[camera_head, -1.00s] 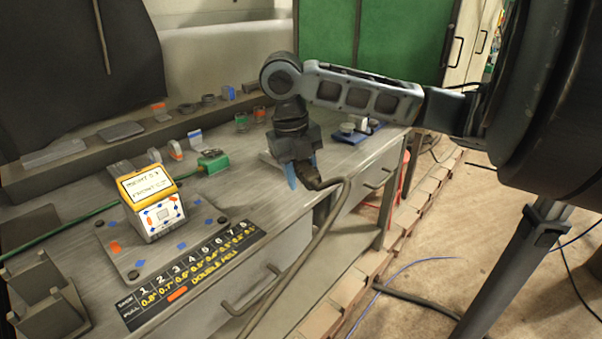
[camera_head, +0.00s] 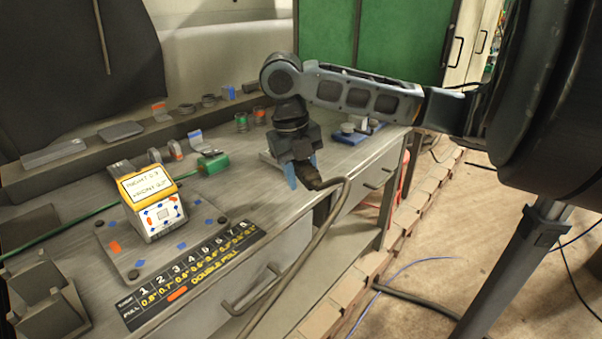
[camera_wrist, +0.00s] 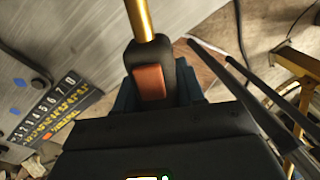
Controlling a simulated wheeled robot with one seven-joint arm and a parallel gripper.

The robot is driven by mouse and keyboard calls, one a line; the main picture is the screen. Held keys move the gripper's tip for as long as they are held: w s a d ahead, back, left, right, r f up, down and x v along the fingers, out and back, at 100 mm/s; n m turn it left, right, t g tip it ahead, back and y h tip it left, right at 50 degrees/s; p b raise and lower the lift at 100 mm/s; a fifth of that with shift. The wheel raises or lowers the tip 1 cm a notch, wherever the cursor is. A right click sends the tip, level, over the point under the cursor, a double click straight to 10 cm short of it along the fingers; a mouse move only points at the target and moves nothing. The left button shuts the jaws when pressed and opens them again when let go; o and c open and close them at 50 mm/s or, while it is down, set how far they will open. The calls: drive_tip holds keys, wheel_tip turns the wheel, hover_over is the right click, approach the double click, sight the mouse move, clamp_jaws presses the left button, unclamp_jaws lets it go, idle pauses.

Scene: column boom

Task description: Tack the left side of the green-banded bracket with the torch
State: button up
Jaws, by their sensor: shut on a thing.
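My gripper (camera_head: 300,170) hangs over the right part of the bench, near its front edge. Its blue fingers are shut on the torch (camera_head: 309,177), whose cable runs down in front of the bench. In the wrist view the torch (camera_wrist: 150,82) has a black handle, an orange trigger and a brass neck reaching up past the frame's top edge. The neck's tip is out of that view. Several small brackets stand at the back of the bench, one with blue (camera_head: 195,137) and one with orange (camera_head: 160,109).
A yellow block with a written card (camera_head: 150,187) stands on a marked plate (camera_head: 118,235), left of my gripper. A green clamp (camera_head: 214,162) with a green cable lies behind it. A numbered strip (camera_head: 195,275) lines the front edge. A blue item (camera_head: 352,137) sits at the right end.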

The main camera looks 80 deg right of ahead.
drive_tip(key=shift+r, duration=0.1)
drive_tip(key=shift+s+a+r+p, duration=0.15)
drive_tip(key=shift+a+r+p, duration=0.25)
drive_tip(key=shift+r+p, duration=0.85)
drive_tip(key=shift+s+a+r+p, duration=0.1)
drive_tip(key=shift+a+r+p, duration=0.3)
drive_tip(key=shift+r+p, duration=0.85)
drive_tip(key=shift+s+a+r+p, duration=0.15)
drive_tip(key=shift+a+r+p, duration=0.25)
drive_tip(key=shift+r+p, duration=0.85)
drive_tip(key=shift+r+b, duration=0.35)
drive_tip(key=shift+b, duration=0.1)
